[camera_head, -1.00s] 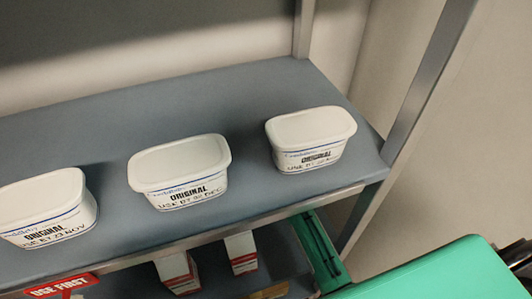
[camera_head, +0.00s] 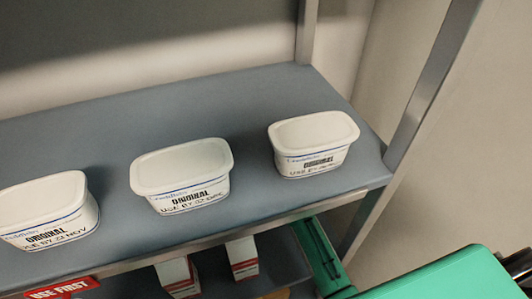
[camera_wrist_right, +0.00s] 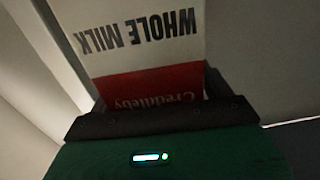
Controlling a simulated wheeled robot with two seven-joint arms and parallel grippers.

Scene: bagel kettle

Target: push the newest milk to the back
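In the head view, two white and red cartons (camera_head: 177,275) and (camera_head: 243,257) show partly on the lower shelf, under the upper board's front edge. Their dates cannot be read. In the right wrist view, a white carton marked WHOLE MILK (camera_wrist_right: 145,40), with a red Creddleby band, appears upside down close in front of my right gripper (camera_wrist_right: 152,105). The dark fingers flank its sides and seem to hold it. Its top and date are out of view. In the head view, the right gripper's tips are hidden below the shelf. My left gripper is not in view.
Three white ORIGINAL tubs (camera_head: 50,210), (camera_head: 181,175) and (camera_head: 313,145) stand on the grey upper shelf (camera_head: 240,100). A red USE FIRST label (camera_head: 62,288) hangs at the front edge. A metal post (camera_head: 432,85) stands at the right. Free room lies behind the tubs.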

